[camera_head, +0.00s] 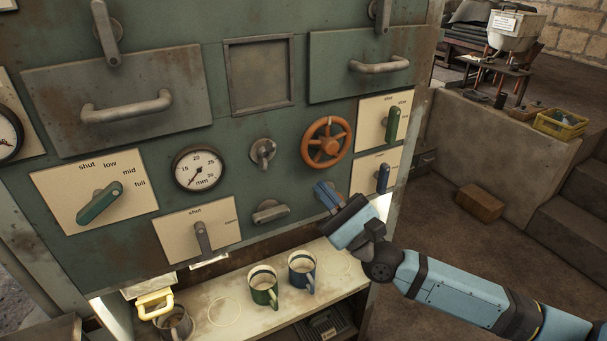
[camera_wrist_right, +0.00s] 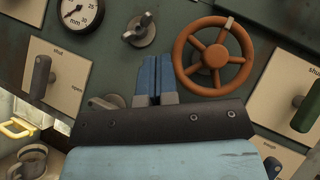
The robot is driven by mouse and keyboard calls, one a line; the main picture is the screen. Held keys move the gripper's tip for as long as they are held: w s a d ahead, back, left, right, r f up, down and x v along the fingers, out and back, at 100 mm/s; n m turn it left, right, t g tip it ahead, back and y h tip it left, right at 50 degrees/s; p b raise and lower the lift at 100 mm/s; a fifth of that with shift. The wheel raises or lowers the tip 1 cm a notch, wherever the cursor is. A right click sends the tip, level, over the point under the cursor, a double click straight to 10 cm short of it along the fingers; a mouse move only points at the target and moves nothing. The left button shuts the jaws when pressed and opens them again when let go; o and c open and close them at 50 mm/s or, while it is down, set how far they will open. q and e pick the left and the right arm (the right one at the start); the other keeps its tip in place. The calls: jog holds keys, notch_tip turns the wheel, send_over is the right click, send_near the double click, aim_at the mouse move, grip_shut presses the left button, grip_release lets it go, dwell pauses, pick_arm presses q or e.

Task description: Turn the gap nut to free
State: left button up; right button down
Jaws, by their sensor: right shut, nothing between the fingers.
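No label reading "gap nut" or "free" shows. A grey wing-shaped knob (camera_head: 263,152) sits on the green panel, right of a round mm gauge (camera_head: 198,168); it also shows in the right wrist view (camera_wrist_right: 138,30). A second grey knob (camera_head: 270,211) lies below it, its wing nearly level. I cannot tell which is the gap nut. My right gripper (camera_head: 325,193) is shut and empty, in front of the panel, right of the lower knob and below the orange wheel. My left gripper is out of view.
An orange handwheel (camera_head: 327,143) is just above my right gripper. Lever plates (camera_head: 197,231) and (camera_head: 372,119) flank the knobs. Below, a pale shelf (camera_head: 240,325) holds a green mug (camera_head: 263,290), a blue mug (camera_head: 301,270) and a grey mug (camera_head: 174,323).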

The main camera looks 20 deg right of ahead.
jog(key=v, duration=0.4)
jog(key=n+g+y+b, duration=0.3)
jog(key=n+g+b, duration=0.4)
jog(key=n, duration=0.2)
send_near(274, 145)
jog(key=shift+t+h, duration=0.3)
jog(key=x, duration=0.2)
jog(key=p+x, duration=0.2)
jog(key=x, duration=0.1)
jog(key=shift+w+a+f, duration=0.1)
jog(key=shift+w+f, duration=0.2)
jog(key=shift+w, duration=0.25)
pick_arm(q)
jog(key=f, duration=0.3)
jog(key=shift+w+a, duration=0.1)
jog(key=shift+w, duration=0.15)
pick_arm(e)
jog(key=shift+w+a+r, duration=0.15)
jog(key=shift+w+a, duration=0.2)
jog(key=shift+a, duration=0.05)
